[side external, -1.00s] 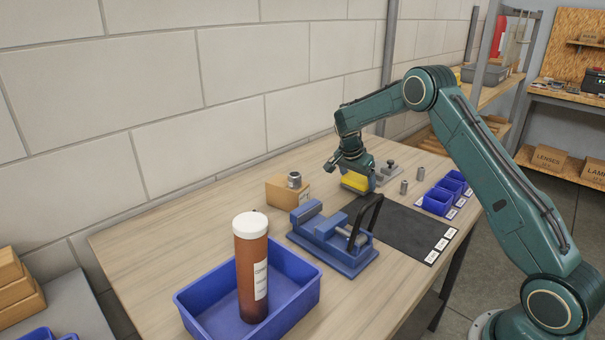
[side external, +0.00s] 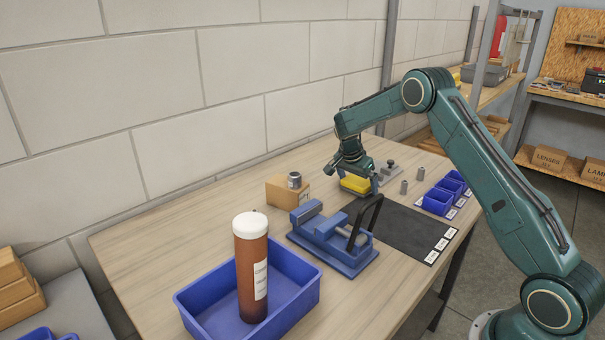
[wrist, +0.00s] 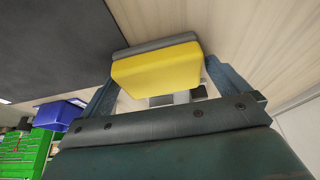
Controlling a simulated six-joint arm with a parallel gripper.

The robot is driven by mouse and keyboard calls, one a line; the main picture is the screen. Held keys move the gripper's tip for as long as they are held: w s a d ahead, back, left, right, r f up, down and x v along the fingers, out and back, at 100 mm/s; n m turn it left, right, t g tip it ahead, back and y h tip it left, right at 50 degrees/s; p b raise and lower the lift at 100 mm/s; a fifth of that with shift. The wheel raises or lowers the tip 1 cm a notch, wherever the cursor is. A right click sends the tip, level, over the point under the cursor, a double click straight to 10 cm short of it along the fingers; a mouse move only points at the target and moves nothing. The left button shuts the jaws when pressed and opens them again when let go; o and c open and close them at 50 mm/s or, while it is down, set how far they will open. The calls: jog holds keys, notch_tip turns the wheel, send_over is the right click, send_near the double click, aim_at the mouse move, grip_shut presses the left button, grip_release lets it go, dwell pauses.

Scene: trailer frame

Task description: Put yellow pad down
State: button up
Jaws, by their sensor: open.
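The yellow pad (side external: 355,185) is a small block with a grey layer along one side. It sits at the far part of the wooden table, beside the dark mat, directly under my gripper (side external: 357,175). In the wrist view the pad (wrist: 158,72) lies between the two fingers of my gripper (wrist: 164,72). The fingers are open, one on each side of the pad. Whether either finger still touches it is hard to tell. The pad's underside is hidden, and its contact with the table is not clear.
A blue vise (side external: 330,242) with a black handle stands nearer the camera. A cardboard box (side external: 286,193) carries a grey cylinder. Small metal cylinders (side external: 404,187) and labelled blue bins (side external: 437,201) lie to the right. A blue tray (side external: 195,309) holds a brown bottle.

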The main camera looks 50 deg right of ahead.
jog(key=shift+r, duration=0.55)
jog(key=v, duration=1.2)
jog(key=s+a+r+n+t+y, duration=0.25)
jog(key=s+a+r+n, duration=0.65)
jog(key=s+a+r, duration=0.6)
jog(key=s+a+f+n+t, duration=0.1)
jog(key=s+a+n, duration=0.1)
jog(key=s, duration=0.4)
jog(key=s+a+f+n+t+y, duration=0.1)
jog(key=s+a+f+n, duration=0.1)
jog(key=s, duration=0.5)
jog(key=s+a+f+n+t+y, duration=0.1)
jog(key=s+a+n, duration=0.2)
jog(key=s+n, duration=0.2)
jog(key=shift+s+a+f, duration=0.2)
jog(key=shift+s+f, duration=0.1)
jog(key=shift+s, duration=0.7)
